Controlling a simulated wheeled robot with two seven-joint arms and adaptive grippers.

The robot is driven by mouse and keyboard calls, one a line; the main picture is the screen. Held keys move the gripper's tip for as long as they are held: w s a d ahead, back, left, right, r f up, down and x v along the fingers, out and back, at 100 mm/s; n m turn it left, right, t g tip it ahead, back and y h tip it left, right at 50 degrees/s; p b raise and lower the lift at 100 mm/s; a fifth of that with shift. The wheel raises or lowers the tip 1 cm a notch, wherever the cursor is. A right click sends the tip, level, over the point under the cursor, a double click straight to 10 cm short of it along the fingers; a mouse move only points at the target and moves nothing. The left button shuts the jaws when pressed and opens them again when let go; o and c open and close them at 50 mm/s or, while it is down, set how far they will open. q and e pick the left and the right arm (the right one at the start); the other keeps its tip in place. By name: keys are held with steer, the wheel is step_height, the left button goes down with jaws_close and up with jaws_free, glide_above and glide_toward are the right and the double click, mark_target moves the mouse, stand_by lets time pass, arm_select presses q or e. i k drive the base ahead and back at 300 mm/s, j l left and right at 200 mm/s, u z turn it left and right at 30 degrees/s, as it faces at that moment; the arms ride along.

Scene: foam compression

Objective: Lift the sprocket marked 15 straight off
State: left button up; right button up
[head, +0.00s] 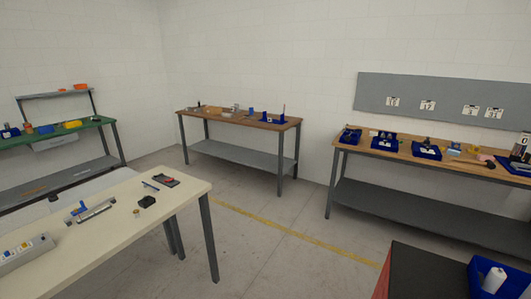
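I cannot make out a sprocket marked 15 anywhere in the head view; items on the benches are too small to read. A grey board (445,83) on the right wall carries several white number tags, such as one at its left (392,102), whose digits I cannot read surely. Below it stands a wooden-topped workbench (340,152) with blue bins (384,142) and small parts. A farther wooden bench (215,116) at the middle back holds small parts and a thin upright post (284,112). Neither of my grippers is in view.
A cream table (130,225) with tools fills the near left. A green-topped bench (95,126) stands at the far left. A dark-topped red cabinet (425,275) with a blue bin (478,280) is at the lower right. Open floor with a yellow line (290,231) lies between.

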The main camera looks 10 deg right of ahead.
mark_target(426, 143)
steer(key=i+j+z, duration=0.15)
steer(key=j, duration=0.25)
steer(key=i+j+z, duration=0.15)
steer(key=i+j, duration=0.2)
steer(key=i+j+z, duration=0.25)
steer(key=i, duration=0.15)
steer(key=i+j+z, duration=0.2)
steer(key=i, duration=0.2)
steer(key=i+z, duration=0.5)
steer(key=i, duration=0.35)
steer(key=i+z, duration=0.2)
steer(key=i, duration=0.6)
steer(key=i+j+z, duration=0.2)
steer(key=i, duration=0.55)
steer(key=i+z, duration=1.2)
steer(key=i+j+z, duration=0.15)
steer(key=z, duration=0.25)
steer(key=i+j+z, duration=0.3)
steer(key=z, duration=0.15)
steer(key=i+j, duration=0.05)
steer(key=i, duration=0.05)
